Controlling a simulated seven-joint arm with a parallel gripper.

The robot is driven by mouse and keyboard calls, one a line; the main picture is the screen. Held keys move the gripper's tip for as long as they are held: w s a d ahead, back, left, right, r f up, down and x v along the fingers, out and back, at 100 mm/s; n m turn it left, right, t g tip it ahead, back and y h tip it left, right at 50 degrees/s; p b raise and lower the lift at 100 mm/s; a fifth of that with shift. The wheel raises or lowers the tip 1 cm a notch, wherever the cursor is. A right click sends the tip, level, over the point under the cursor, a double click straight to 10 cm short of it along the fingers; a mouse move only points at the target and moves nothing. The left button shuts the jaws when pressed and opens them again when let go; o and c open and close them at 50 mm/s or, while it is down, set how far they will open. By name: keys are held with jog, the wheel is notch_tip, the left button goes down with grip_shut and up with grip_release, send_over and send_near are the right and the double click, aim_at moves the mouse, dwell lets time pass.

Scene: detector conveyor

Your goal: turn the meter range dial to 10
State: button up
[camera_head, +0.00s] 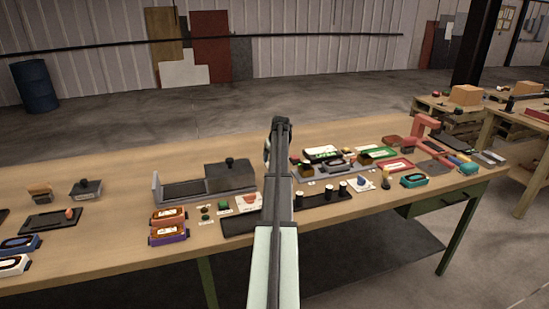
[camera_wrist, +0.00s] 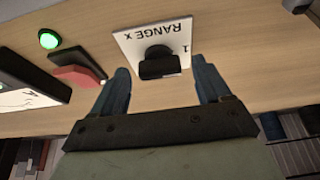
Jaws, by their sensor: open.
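The range dial is a white square plate (camera_wrist: 128,42) marked "RANGE x", with a figure 1 beside a black knob (camera_wrist: 158,62); the lettering appears upside down in the wrist view. Other figures and the knob's pointer cannot be made out. My gripper (camera_wrist: 162,68) is open. Its two blue-grey fingers are spread to the left and right of the knob, with nothing between them clearly held; whether they touch the knob cannot be told. In the head view my arm stands in the middle over the bench, and I cannot pick out the dial there.
In the wrist view a lit green lamp (camera_wrist: 48,39), a red-and-black piece (camera_wrist: 78,72) and part of a white-faced panel (camera_wrist: 22,98) lie left of the dial. The wooden bench (camera_head: 115,185) holds many small items and a grey open-topped unit (camera_head: 190,190).

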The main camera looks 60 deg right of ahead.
jog(key=shift+c, duration=0.4)
jog(key=c, duration=1)
jog(key=shift+o, duration=0.2)
jog(key=shift+m, duration=0.4)
jog(key=m+g, duration=0.1)
jog(key=m, duration=0.2)
jog(key=m+g+h, duration=0.1)
jog(key=m, duration=0.1)
jog(key=shift+w+a+m, duration=0.1)
jog(key=shift+w+m, duration=0.1)
jog(key=shift+m, duration=0.2)
jog(key=m+g, duration=0.2)
jog(key=m, duration=0.3)
jog(key=shift+w, duration=0.1)
jog(key=shift+m, duration=0.3)
